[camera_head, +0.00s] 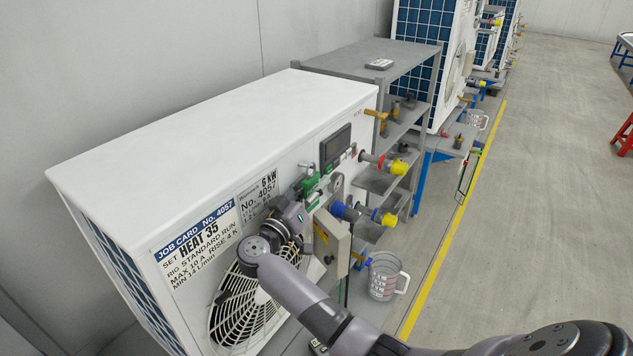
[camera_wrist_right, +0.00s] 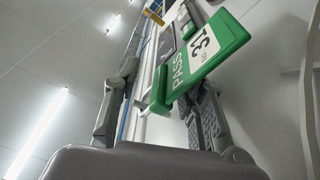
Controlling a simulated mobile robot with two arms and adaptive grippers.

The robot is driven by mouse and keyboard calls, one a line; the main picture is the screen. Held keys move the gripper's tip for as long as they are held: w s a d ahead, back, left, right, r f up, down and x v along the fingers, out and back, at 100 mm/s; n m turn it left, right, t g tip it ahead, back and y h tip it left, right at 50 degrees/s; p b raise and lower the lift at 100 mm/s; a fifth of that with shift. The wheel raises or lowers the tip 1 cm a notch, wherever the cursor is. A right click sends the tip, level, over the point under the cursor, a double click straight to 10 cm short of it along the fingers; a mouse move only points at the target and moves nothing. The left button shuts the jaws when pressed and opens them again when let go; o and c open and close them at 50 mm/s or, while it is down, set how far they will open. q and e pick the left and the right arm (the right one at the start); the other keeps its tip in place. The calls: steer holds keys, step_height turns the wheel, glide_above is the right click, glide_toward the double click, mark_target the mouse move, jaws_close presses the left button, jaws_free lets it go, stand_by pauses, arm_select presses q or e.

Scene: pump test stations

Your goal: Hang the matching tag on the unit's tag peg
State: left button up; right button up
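In the head view my right gripper (camera_head: 303,193) is at the front panel of the white unit (camera_head: 215,130), beside small green parts. The unit carries labels reading "No. 4057". I cannot make out the tag peg or whether the tag hangs on it. My left gripper is out of view.
A display (camera_head: 335,146), yellow and blue capped pipes and a grey box (camera_head: 331,243) crowd the panel near my gripper. A measuring jug (camera_head: 383,277) stands below. A grey shelf (camera_head: 365,62) and more units stand behind.

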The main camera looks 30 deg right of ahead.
steer(key=v, duration=1.1)
steer(key=shift+r, duration=0.15)
